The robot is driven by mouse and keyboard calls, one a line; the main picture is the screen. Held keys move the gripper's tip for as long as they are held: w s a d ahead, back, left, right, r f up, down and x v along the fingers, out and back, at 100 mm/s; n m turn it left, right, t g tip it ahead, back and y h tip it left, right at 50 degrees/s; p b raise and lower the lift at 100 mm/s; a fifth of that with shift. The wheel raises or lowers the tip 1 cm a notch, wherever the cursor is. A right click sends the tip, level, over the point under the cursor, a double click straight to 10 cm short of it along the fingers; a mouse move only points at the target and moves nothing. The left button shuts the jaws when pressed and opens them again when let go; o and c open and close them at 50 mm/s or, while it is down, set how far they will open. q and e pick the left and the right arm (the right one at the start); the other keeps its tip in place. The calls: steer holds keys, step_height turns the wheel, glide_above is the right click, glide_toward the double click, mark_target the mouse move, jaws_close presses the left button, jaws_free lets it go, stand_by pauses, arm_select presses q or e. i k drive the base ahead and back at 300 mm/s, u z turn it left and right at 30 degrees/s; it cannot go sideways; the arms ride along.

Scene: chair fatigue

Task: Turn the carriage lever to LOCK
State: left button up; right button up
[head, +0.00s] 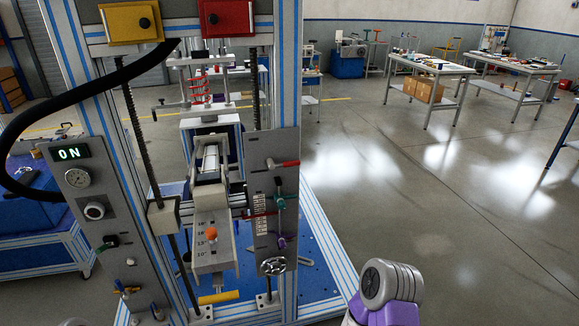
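The test rig stands in front of me at left. Its right-hand grey panel (262,185) carries a lever with a red handle (286,163), a green knob (280,203), a purple knob (281,243) and a handwheel (272,265). An orange knob (212,233) sits on the sloped, numbered plate in the middle, and a yellow handle (218,297) lies below it. Labels are too small to read, so I cannot tell which is the carriage lever or where LOCK is. Neither of my grippers shows; only a purple and grey part of my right arm shows at the bottom.
The left panel holds a lit "ON" display (69,153), a gauge (78,178) and small levers. Yellow (131,22) and red (226,17) boxes sit above. A black hose (60,95) loops at left. Open floor lies to the right, with worktables (428,66) farther back.

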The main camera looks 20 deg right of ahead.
mark_target(286, 164)
steer(key=u, duration=0.45)
steer(key=k, duration=0.55)
steer(key=u, duration=0.15)
steer(key=i, duration=1.55)
steer(key=z, duration=0.75)
